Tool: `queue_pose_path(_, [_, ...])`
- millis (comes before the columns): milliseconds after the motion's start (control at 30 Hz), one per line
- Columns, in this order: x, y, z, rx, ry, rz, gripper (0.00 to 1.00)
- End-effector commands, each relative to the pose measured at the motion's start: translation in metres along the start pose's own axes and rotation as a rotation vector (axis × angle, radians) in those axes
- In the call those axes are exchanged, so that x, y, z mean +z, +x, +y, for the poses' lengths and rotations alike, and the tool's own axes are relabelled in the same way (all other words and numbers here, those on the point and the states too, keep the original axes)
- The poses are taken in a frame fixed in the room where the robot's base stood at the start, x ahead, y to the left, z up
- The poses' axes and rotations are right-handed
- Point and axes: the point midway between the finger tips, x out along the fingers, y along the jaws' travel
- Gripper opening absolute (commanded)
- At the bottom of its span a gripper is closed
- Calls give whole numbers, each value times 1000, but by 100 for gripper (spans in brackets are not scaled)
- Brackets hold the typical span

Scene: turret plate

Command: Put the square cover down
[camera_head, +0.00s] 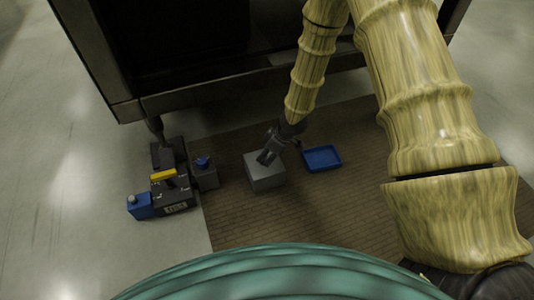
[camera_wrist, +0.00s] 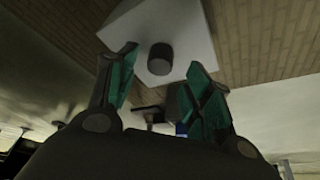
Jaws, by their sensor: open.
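A pale grey square piece, which looks like the square cover, shows in the head view (camera_head: 266,181) on the brown mat, with a block-like shape. In the wrist view its flat top (camera_wrist: 185,25) bears a dark round knob (camera_wrist: 160,59). My gripper (camera_head: 266,158) is just above this piece in the head view. In the wrist view my gripper's (camera_wrist: 163,58) two green-padded fingers are apart, one on each side of the knob. No contact with the knob is visible. I cannot tell whether the cover and what is under it are separate pieces.
A shallow blue tray (camera_head: 322,158) lies right of the grey piece. A dark device (camera_head: 172,190) with a yellow bar and blue parts stands to the left, by the mat's edge. A dark table-like frame (camera_head: 200,95) stands behind. The brown mat (camera_head: 235,228) is bare in front.

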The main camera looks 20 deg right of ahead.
Motion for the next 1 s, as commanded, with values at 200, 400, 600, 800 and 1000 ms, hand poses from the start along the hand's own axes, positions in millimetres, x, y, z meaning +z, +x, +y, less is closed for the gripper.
queue_pose_path(200, [-3, -47, 1, 1, 2, 1, 51])
queue_pose_path(400, [-1, -78, 1, 1, 2, 0, 51])
queue_pose_path(600, [0, -93, 0, 0, 2, -1, 51])
queue_pose_path(800, [2, -94, -2, -2, 6, -2, 51])
queue_pose_path(1000, [35, -71, -51, -42, 150, -31, 51])
